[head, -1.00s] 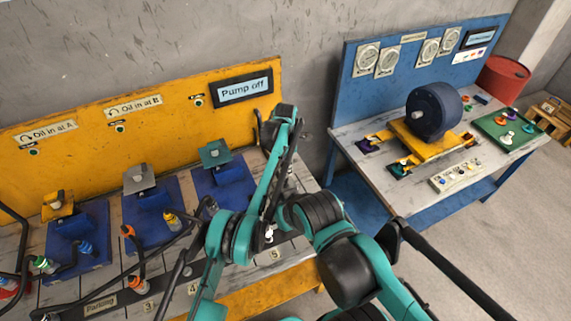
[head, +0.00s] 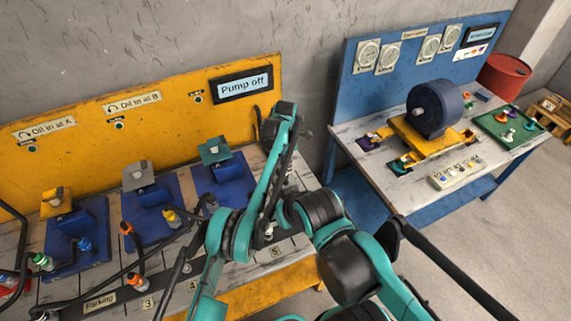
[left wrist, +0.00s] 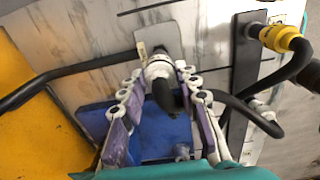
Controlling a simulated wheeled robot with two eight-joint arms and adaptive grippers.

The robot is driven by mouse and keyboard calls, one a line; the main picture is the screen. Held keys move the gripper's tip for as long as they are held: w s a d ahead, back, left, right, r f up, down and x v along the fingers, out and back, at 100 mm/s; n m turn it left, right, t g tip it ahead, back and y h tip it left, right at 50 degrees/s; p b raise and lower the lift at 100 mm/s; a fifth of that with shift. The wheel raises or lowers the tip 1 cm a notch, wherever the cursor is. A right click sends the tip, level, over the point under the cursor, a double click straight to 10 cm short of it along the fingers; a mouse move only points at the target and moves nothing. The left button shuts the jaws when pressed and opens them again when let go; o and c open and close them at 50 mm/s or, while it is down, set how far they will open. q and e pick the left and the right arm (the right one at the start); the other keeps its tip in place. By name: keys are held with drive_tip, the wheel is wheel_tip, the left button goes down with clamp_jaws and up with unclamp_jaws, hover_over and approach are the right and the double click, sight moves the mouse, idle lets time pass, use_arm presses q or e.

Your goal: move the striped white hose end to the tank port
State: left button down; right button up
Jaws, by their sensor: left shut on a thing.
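In the left wrist view my left gripper (left wrist: 161,78) is shut on a white hose end (left wrist: 158,67) with dark bands, held between the purple-and-white fingers. A black hose runs off from it. The hose end is in front of a beige plate (left wrist: 152,36) and over a blue stand (left wrist: 162,130); I cannot tell whether it touches either. In the head view my arm hides the gripper and this hose end. I cannot tell which fitting is the tank port. My right gripper is not in view.
A yellow hose end (left wrist: 281,38) and another pale hose end (left wrist: 262,110) are to the right in the wrist view. Several blue stands with hoses line the yellow-backed bench (head: 60,147). A second table (head: 375,185) holds the black motor (head: 434,108).

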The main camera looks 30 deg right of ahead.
use_arm(q)
drive_tip(key=shift+f, duration=0.1)
drive_tip(key=shift+f+b, duration=0.65)
drive_tip(key=shift+f, duration=0.25)
drive_tip(key=c, duration=1)
unclamp_jaws()
drive_tip(key=shift+r+p, duration=1.75)
drive_tip(key=shift+r, duration=1.35)
drive_tip(key=shift+f, duration=0.2)
